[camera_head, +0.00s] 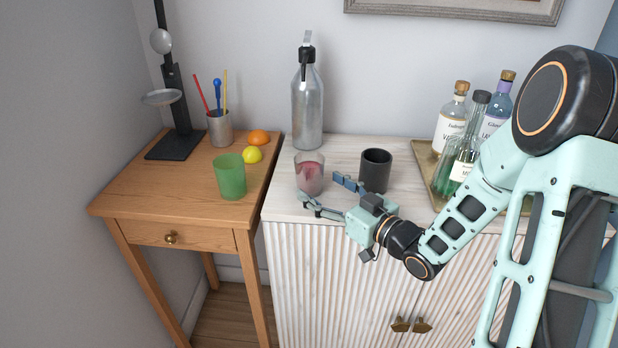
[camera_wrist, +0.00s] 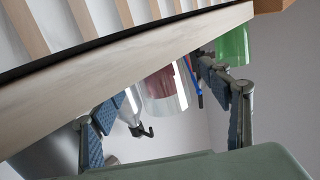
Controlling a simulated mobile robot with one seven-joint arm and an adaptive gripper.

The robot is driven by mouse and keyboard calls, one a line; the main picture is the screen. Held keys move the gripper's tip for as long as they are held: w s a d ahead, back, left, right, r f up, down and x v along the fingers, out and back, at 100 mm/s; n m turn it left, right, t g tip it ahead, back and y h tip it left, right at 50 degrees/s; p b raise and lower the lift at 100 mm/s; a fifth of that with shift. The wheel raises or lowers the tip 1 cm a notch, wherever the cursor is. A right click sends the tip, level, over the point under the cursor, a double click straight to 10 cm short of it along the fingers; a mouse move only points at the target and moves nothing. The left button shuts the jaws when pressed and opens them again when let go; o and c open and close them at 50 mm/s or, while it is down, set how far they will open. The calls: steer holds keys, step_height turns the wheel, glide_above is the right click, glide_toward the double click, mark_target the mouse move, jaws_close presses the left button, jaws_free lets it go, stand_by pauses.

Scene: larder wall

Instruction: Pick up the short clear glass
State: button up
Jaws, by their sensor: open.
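The short clear glass (camera_head: 309,173) stands upright near the left front of the white ribbed cabinet's top and looks reddish inside. My gripper (camera_head: 320,188) is open, low over the cabinet's front edge, with its fingers pointing at the glass. One fingertip is at the near side of the glass, the other to its right. In the tilted wrist view the glass (camera_wrist: 166,92) shows between the two spread fingers (camera_wrist: 155,92). The jaws are not closed on it. I cannot tell whether a finger touches it.
A dark cup (camera_head: 376,171) stands just right of the fingers. A metal bottle (camera_head: 307,105) is behind the glass. A green tumbler (camera_head: 230,178), a lemon (camera_head: 252,155) and an orange (camera_head: 259,137) are on the wooden side table (camera_head: 150,195). A tray (camera_head: 424,160) with bottles is at right.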

mark_target(317, 181)
steer(key=x, duration=0.5)
steer(key=shift+w+r, duration=0.1)
steer(key=shift+w, duration=0.1)
steer(key=c, duration=1.7)
steer(key=shift+r, duration=0.25)
